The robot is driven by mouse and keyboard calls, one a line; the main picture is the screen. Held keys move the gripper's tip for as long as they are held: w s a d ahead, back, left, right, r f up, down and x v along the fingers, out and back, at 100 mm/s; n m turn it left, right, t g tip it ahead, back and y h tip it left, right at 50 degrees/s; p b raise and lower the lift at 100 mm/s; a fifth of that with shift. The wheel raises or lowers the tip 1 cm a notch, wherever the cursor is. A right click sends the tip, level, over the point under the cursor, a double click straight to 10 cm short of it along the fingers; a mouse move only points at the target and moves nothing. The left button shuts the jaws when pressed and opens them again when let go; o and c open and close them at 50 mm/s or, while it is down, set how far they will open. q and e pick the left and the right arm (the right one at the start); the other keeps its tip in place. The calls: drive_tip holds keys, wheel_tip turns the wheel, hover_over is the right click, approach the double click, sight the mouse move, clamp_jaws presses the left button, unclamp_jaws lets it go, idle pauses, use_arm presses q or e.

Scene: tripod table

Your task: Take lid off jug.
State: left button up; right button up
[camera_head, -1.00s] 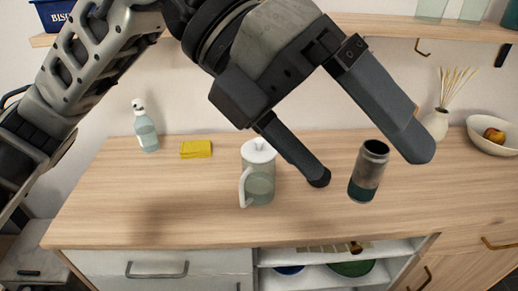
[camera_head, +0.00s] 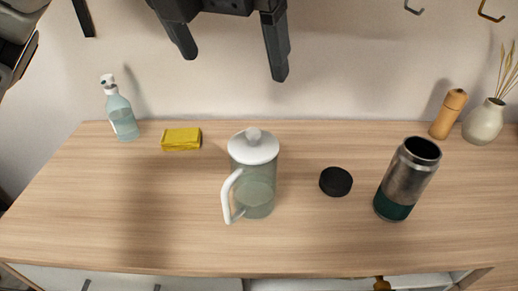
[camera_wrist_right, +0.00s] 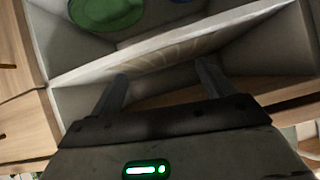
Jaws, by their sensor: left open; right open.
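The jug (camera_head: 258,190) stands upright on the wooden counter, with a translucent body and a white handle on its left side. Its white lid (camera_head: 253,147) with a round knob sits on top. My left gripper (camera_head: 232,66) is open and empty, high above and behind the jug, at the top of the head view. My right gripper (camera_wrist_right: 162,88) shows in the right wrist view, open and empty, in front of the open shelf under the counter. It does not show in the head view.
A steel bottle (camera_head: 407,178) and a black cap (camera_head: 336,181) stand right of the jug. A yellow sponge (camera_head: 181,139) and a spray bottle (camera_head: 120,108) are at left. A pepper mill (camera_head: 448,113) and vase (camera_head: 484,122) are at back right. The front left counter is clear.

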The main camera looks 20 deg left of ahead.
use_arm(q)
hover_over(253, 131)
drive_tip(key=s, duration=0.2)
wheel_tip(253, 131, down, 10)
drive_tip(key=shift+w, duration=0.1)
drive_tip(key=shift+a+p+x, duration=0.1)
drive_tip(key=shift+p+x, duration=0.25)
drive_tip(key=shift+x, duration=1)
drive_tip(key=shift+a+p+x, duration=0.15)
drive_tip(key=shift+p+x, duration=0.15)
drive_tip(key=shift+x, duration=1.05)
drive_tip(key=c, duration=1.1)
